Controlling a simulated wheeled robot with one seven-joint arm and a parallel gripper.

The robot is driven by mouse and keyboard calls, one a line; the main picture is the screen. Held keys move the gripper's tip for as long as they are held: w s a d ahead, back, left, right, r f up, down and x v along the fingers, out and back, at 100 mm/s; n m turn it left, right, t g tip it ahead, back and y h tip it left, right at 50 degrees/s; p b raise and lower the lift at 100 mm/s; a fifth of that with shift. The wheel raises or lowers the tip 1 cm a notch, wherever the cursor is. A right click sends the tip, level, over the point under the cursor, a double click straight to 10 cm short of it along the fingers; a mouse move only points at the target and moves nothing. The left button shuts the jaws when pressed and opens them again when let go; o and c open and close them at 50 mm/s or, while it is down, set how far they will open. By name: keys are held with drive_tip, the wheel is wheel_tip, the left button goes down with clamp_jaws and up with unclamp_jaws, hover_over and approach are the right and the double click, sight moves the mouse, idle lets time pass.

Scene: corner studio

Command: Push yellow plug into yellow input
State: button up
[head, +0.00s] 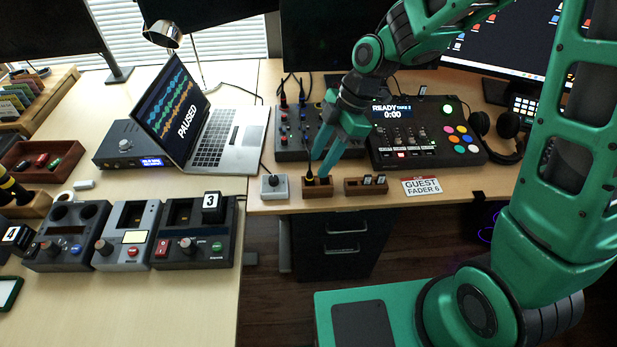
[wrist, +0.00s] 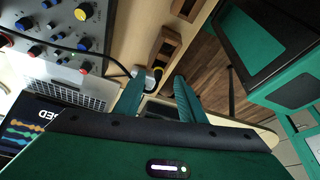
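My gripper (head: 320,177) points down at the front of the right desk, close to a small wooden holder (head: 318,189). A dark upright plug (head: 308,173) stands at the left side of that holder, left of my fingers. In the wrist view my two fingers (wrist: 158,84) are apart. A small yellow-and-dark piece (wrist: 157,73), which looks like the yellow plug, shows in the gap without visible finger contact. The dark jack box (head: 292,140) stands behind with other plugs upright.
A small grey box (head: 274,187) sits left of the holder. A second wooden holder (head: 365,186) and a guest card (head: 421,186) lie right. A mixer (head: 425,140) stands behind, and a laptop (head: 232,138) is at left. The desk's front edge is close.

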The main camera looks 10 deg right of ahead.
sight(310, 178)
drive_tip(key=shift+x, duration=2.6)
drive_tip(key=shift+w+a, duration=0.1)
drive_tip(key=shift+a, duration=0.05)
clamp_jaws()
